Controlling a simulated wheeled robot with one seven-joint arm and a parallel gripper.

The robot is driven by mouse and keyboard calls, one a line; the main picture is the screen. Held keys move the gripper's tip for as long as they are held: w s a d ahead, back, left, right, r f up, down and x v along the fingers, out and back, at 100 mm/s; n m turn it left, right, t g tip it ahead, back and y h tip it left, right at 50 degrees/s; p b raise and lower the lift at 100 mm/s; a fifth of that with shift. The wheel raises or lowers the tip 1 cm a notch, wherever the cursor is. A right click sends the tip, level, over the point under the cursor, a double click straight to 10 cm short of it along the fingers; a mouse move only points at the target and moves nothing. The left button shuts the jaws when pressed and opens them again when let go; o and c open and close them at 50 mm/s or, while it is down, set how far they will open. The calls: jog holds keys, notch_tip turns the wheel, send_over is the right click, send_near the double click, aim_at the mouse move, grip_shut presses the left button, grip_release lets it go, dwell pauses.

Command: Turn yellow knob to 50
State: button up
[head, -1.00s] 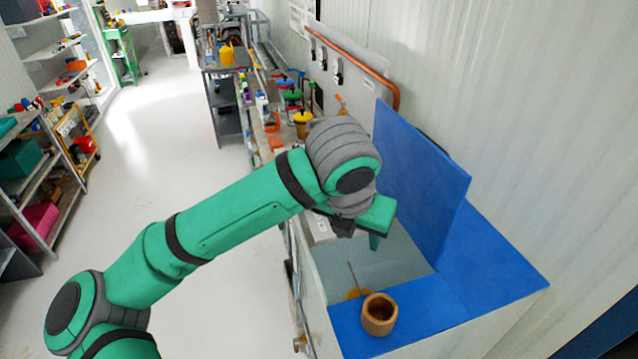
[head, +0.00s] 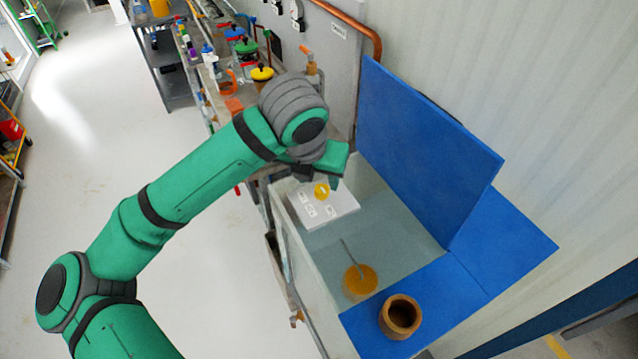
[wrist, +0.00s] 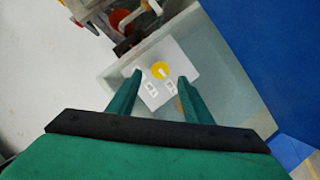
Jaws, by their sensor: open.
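The yellow knob (head: 321,190) sits on a white panel (head: 338,206) with several small labels, at the far end of a pale grey basin. In the wrist view the knob (wrist: 160,70) shows a pale mark on its face, and the labels on the panel (wrist: 183,62) are too small to read. My gripper (wrist: 154,80) is open, its two green fingers apart and empty. The knob appears between and just beyond the fingertips. In the head view my gripper (head: 330,172) is above the panel's far side, with its fingers partly hidden.
A brown cup (head: 401,316) stands on the blue ledge at the basin's near end. An orange round object with a rod (head: 360,280) is in the basin. A blue upright board (head: 420,150) borders the right side. Valves and pipes crowd the bench beyond.

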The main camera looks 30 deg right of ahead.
aim_at(321, 189)
jog(key=shift+x, duration=2.9)
jog(key=c, duration=1.1)
jog(key=shift+o, duration=0.2)
